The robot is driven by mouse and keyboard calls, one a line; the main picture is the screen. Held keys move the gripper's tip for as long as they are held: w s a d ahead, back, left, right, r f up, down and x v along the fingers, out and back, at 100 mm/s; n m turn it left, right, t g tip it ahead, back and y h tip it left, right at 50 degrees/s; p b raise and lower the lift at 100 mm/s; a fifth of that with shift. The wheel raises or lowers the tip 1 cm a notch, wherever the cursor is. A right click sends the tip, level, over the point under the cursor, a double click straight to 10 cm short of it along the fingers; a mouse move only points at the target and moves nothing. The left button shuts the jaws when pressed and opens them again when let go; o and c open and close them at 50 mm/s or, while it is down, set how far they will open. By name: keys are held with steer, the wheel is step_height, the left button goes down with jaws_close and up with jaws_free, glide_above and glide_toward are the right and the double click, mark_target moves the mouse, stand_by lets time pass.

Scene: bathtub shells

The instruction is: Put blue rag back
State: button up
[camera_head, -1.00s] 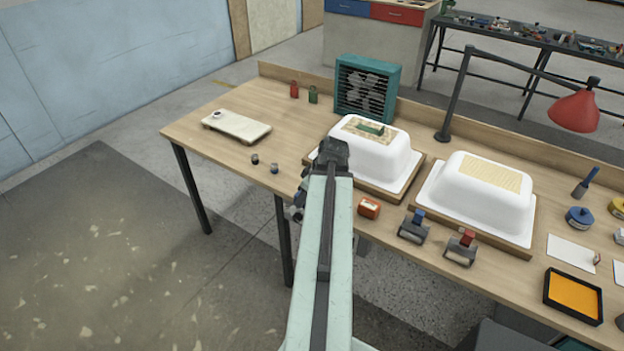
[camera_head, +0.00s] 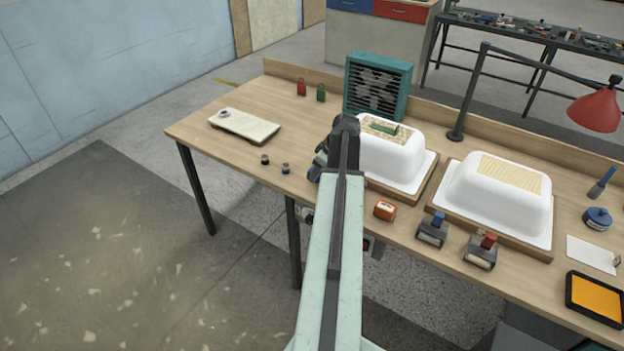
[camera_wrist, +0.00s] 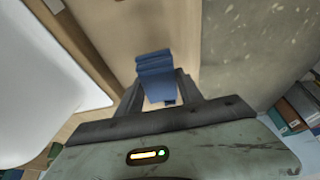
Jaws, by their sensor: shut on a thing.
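The blue rag (camera_wrist: 155,72) is a folded cloth between the fingers of my gripper (camera_wrist: 160,88) in the wrist view. My gripper is shut on it, above the wooden bench top.
A second tub shell (camera_head: 500,195) stands to the right. An orange box (camera_head: 385,210) and two dispensers (camera_head: 432,230) line the front. A teal fan (camera_head: 378,85) stands behind.

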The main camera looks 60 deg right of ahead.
mark_target(317, 180)
step_height(317, 180, down, 4)
steer(key=b, duration=0.4)
steer(key=shift+w, duration=0.15)
steer(key=shift+a+r, duration=0.1)
steer(key=shift+r, duration=0.15)
steer(key=shift+f, duration=0.25)
steer(key=o, duration=1.2)
steer(key=shift+r, duration=0.1)
